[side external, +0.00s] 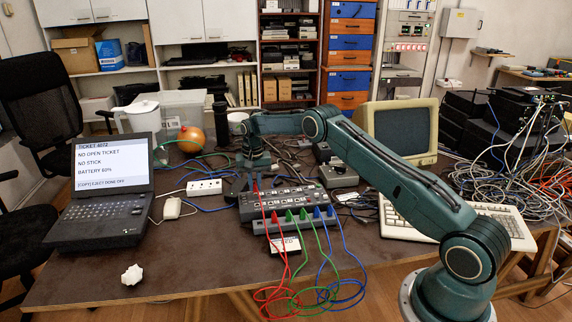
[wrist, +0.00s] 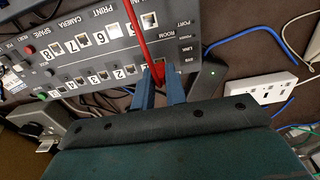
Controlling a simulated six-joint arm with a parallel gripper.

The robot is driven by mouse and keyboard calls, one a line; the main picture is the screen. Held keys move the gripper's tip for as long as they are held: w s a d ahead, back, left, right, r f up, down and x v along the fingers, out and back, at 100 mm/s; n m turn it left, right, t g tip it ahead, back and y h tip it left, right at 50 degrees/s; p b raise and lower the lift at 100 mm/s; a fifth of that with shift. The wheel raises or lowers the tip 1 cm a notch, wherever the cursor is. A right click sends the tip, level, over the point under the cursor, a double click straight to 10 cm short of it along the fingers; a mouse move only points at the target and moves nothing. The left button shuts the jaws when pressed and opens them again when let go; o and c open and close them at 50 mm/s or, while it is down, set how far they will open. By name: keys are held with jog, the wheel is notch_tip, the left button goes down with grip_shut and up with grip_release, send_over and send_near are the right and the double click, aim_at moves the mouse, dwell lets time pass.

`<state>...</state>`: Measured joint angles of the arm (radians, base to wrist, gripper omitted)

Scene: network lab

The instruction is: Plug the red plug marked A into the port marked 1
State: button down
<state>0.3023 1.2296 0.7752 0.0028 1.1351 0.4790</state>
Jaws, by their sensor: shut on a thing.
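My gripper (wrist: 160,76) is shut on a red plug (wrist: 158,72), with a blue finger on each side of it. Its red cable (wrist: 137,35) runs up across the wrist view. The letter on the plug is not readable. The grey port panel (side external: 284,202) lies on the table, and my gripper (side external: 246,185) is at its left end in the side view. The panel also shows in the wrist view (wrist: 40,88), with numbered ports in two rows. The fingers are over the low-numbered end of the near row. Port 1 is not clearly visible, and I cannot tell whether the plug touches it.
Another red plug (side external: 275,218), green plugs (side external: 289,215) and blue plugs (side external: 317,213) stand in a row along the panel's front. Their cables tangle at the table edge. A white power strip (side external: 204,187), a laptop (side external: 105,190) and a keyboard (side external: 410,220) stand around the panel.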

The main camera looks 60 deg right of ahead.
jog(key=shift+f, duration=0.7)
dwell(1.3)
jog(key=c, duration=1.3)
grip_release()
jog(key=shift+c, duration=0.2)
jog(key=shift+r, duration=0.1)
notch_tip(320, 180, up, 14)
jog(key=shift+f, duration=0.2)
